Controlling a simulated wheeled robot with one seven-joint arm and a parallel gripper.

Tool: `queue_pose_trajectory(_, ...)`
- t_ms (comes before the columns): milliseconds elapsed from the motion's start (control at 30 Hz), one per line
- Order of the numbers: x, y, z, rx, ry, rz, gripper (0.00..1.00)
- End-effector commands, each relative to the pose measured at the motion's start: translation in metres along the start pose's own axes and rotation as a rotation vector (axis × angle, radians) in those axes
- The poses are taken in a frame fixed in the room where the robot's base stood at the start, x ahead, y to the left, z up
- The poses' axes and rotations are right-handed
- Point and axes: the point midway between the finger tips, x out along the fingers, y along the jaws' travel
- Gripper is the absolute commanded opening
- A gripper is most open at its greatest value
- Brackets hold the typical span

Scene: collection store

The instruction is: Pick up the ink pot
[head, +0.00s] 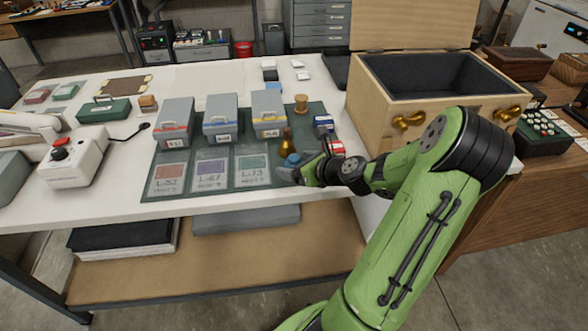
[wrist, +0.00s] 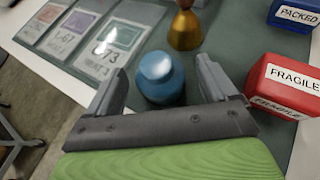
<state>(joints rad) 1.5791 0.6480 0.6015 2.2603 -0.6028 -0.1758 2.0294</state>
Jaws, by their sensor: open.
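The ink pot (wrist: 161,78) is a small round blue pot with a paler lid, standing upright on the dark green mat (wrist: 222,45). In the wrist view it sits between the two open fingers of my gripper (wrist: 160,88), with visible space on each side. In the head view the ink pot (head: 293,159) shows only partly, beside my gripper (head: 290,172) at the mat's right front. My gripper is open and holds nothing.
A red FRAGILE stamp block (wrist: 284,87) stands close right of my gripper, with a blue PACKED block (wrist: 294,14) behind it. A brass-coloured bell-shaped object (wrist: 185,28) stands just behind the pot. Labelled cards (head: 252,171) lie left. A wooden chest (head: 440,85) stands at right.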

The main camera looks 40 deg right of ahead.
Motion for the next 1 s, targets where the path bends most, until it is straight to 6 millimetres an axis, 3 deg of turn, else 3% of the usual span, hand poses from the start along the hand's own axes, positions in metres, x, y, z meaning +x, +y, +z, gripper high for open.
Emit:
queue_pose_trajectory(100,-0.001,0.000,0.001,0.000,0.000,0.000,0.86)
queue_pose_trajectory(533,-0.001,0.000,0.001,0.000,0.000,0.000,0.21)
queue_pose_trajectory(767,-0.003,0.000,0.004,-0.002,-0.001,-0.001,0.21)
queue_pose_trajectory(1000,-0.030,-0.001,0.054,-0.006,-0.001,-0.003,0.21)
